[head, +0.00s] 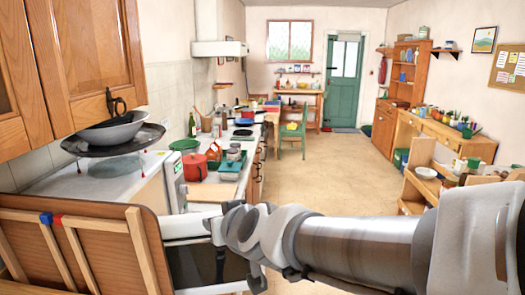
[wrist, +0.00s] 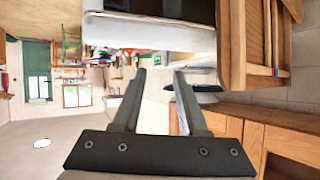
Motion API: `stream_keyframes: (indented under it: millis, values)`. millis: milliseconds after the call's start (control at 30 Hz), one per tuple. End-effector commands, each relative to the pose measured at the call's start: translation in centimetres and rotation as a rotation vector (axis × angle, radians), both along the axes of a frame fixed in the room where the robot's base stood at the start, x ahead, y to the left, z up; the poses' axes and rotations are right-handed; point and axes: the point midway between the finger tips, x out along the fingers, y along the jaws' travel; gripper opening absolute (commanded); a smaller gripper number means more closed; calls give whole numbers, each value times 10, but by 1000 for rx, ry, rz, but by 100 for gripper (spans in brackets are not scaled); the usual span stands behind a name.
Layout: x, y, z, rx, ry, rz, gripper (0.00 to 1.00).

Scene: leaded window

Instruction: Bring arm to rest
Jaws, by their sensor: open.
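My arm stretches across the lower right of the head view towards the wooden frame (head: 135,250) at lower left. My gripper (wrist: 161,78) shows in the wrist view with its two dark fingers apart and nothing visible between them. In the head view the finger end is hard to make out against the pale counter units. I cannot tell whether it touches anything there.
A wooden wall cabinet (head: 85,50) hangs at upper left, above a bowl (head: 112,130) on a dark round pan. A red pot (head: 195,167) stands on the counter. The floor (head: 320,170) is clear towards the green door (head: 343,85). Wooden shelves line the right wall.

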Motion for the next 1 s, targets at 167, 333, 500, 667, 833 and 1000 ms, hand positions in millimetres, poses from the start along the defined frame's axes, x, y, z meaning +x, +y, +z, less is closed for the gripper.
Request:
stream_keyframes:
  millis: [167,333,500,667,833,1000]
  values:
    - [-36,-58,0,-15,130,-19,42]
    - [-81,-120,-14,-76,284,-109,42]
    - [-131,-178,-31,-145,434,-258,42]
    - [-163,-211,-40,-186,521,-372,42]
    - [-174,-221,-43,-201,552,-411,42]
    - [-174,-220,-44,-202,553,-409,42]
